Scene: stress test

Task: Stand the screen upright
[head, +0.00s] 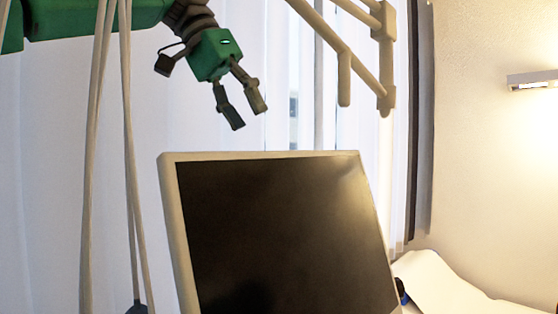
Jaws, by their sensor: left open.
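The screen (280,235) has a dark display face and a pale frame. It fills the lower middle of the head view, and its lower edge runs out of the picture. Its left side leans, so it looks somewhat tilted, but I cannot tell by how much. My left gripper (248,115) is on a green arm that comes in from the upper left. It is open and empty, its two grey fingers pointing down above the screen's top edge, apart from it. My right gripper is not in view.
Pale cables (128,130) hang at the left. A beige jointed arm (345,50) comes down at the upper right, close to my left gripper. Vertical blinds (55,120) stand behind. A white sheet-like surface (440,285) lies at the lower right, below a wall lamp (535,80).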

